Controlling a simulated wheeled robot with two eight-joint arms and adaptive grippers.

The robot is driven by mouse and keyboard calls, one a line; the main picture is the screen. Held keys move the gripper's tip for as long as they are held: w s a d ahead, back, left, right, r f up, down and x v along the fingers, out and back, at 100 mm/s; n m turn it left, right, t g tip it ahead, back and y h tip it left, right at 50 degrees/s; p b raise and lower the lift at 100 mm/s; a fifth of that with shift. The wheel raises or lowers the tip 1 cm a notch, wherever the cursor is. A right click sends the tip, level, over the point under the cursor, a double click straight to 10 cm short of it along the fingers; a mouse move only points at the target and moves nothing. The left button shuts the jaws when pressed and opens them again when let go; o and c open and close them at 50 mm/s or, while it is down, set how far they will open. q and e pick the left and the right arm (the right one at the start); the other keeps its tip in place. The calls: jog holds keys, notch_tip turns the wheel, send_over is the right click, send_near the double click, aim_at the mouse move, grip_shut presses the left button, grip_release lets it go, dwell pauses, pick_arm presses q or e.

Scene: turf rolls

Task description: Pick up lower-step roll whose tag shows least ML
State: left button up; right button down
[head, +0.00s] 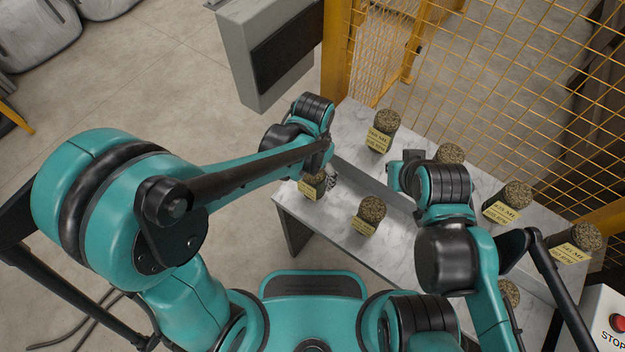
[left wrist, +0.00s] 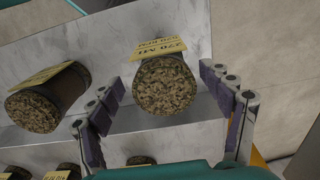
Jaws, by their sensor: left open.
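My left gripper (head: 328,178) is at the left end of the lower step, beside a turf roll (head: 312,186) with a yellow tag. In the left wrist view my left gripper (left wrist: 162,84) is open, with its fingers on either side of a roll (left wrist: 165,86). That roll's upside-down tag (left wrist: 163,48) seems to read 270 ML. I cannot tell whether the fingers touch it. Another lower-step roll (head: 371,210) stands to the right, and one more (head: 508,292) is partly hidden by my right arm. Their tags are too small to read.
The marble stand has a higher back step with several tagged rolls, such as the one at its left end (head: 386,123). A yellow mesh fence (head: 510,85) stands behind it. A grey cabinet (head: 240,60) is at the back left. A red stop button (head: 617,322) is at lower right.

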pick_arm(q)
jog(key=f, duration=0.1)
jog(key=f+b, duration=0.1)
jog(key=f, duration=0.1)
jog(key=f+b, duration=0.1)
jog(key=f, duration=0.1)
jog(key=shift+w, duration=0.25)
jog(key=shift+r, duration=0.1)
jog(key=shift+c, duration=0.6)
jog(key=c, duration=1.4)
jog(key=shift+r, duration=0.1)
jog(key=shift+c, duration=0.2)
